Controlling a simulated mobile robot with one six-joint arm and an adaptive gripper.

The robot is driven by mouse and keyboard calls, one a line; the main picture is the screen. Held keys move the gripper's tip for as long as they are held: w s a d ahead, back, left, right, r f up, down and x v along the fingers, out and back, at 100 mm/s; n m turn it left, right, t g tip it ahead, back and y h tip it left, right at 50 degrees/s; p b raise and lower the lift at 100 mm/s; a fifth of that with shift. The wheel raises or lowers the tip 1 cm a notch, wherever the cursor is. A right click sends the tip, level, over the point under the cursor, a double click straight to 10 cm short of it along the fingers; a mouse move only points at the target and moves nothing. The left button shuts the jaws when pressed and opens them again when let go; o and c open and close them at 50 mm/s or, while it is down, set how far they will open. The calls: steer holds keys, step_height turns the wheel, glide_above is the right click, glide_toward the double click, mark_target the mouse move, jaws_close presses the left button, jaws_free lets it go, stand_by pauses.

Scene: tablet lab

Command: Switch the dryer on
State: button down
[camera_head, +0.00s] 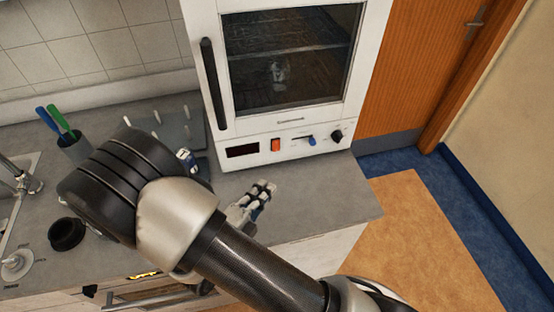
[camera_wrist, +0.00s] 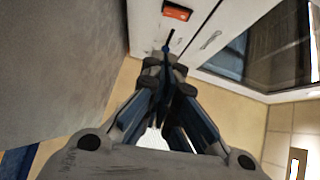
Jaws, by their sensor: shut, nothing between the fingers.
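The dryer (camera_head: 290,124) is a white cabinet with a closed glass door, standing on the grey counter. Its lower panel has a dark display (camera_head: 242,151), an orange-red switch (camera_head: 276,145), a blue lever (camera_head: 311,140) and a black knob (camera_head: 337,135). My gripper (camera_head: 266,188) is shut and empty, low in front of the panel and apart from it. In the wrist view the closed fingertips (camera_wrist: 165,62) point toward the panel, with the orange-red switch (camera_wrist: 177,11) beyond them and the blue lever (camera_wrist: 166,47) just past the tips. Whether the switch is on cannot be told.
A sink tap (camera_head: 20,178) is at the far left. An orange door (camera_head: 415,70) is at right. Bare counter lies before the dryer.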

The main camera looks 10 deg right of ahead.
mark_target(276, 146)
steer(key=b+x, duration=0.2)
steer(key=x, duration=0.7)
steer(key=shift+d+f, duration=0.1)
steer(key=shift+d, duration=0.05)
steer(key=shift+w+f+b, duration=0.15)
steer(key=shift+w+b, duration=0.3)
steer(key=shift+w, duration=1.45)
steer(key=shift+a, duration=0.2)
